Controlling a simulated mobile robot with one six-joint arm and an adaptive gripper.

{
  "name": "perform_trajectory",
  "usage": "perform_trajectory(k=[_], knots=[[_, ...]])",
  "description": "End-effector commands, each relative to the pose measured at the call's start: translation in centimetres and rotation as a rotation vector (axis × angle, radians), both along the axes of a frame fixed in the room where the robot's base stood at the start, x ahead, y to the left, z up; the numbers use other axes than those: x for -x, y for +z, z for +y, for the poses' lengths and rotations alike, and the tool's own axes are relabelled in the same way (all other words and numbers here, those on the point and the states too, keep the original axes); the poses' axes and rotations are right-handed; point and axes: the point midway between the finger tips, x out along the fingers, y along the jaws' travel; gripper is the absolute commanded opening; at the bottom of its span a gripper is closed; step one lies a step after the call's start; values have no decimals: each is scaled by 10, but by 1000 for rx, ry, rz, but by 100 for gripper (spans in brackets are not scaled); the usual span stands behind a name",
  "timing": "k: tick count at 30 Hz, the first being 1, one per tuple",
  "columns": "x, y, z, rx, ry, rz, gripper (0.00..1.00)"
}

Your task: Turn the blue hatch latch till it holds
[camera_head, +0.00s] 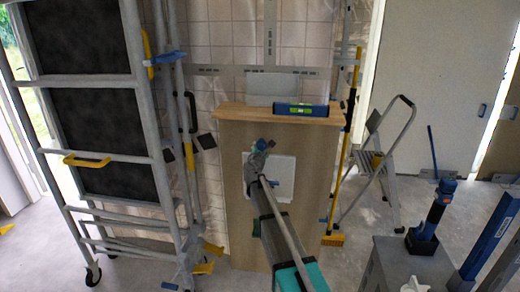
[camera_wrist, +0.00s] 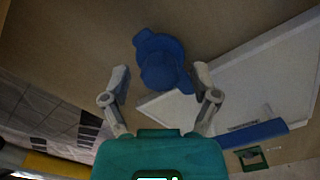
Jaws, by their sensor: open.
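The blue hatch latch (camera_wrist: 160,62) is a rounded knob on the wooden panel, beside a corner of the white hatch (camera_wrist: 262,85). In the head view the latch (camera_head: 264,143) shows at the upper left of the white hatch (camera_head: 284,178), partly behind my gripper. My gripper (camera_wrist: 160,74) is open, with its fingertips on either side of the latch's near part in the picture. I cannot tell whether they touch it. A blue bar (camera_wrist: 253,133) lies along the hatch's edge in the wrist view. My arm hides part of the hatch in the head view.
A blue spirit level (camera_head: 300,109) lies on the wooden ledge (camera_head: 235,108) above the panel. A grey scaffold (camera_head: 150,120) stands at left. A yellow broom (camera_head: 333,239) and a stepladder (camera_head: 388,160) stand at right. A grey cabinet (camera_head: 400,262) is at front right.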

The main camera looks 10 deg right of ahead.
Motion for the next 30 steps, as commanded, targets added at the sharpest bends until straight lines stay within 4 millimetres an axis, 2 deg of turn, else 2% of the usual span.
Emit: perform_trajectory(k=[8, 18, 24, 30], knots=[[33, 0, 10, 0, 1, 0, 78], [84, 0, 26, 0, 1, 0, 78], [102, 0, 33, 0, 1, 1, 78], [108, 0, 36, 0, 1, 1, 78]])
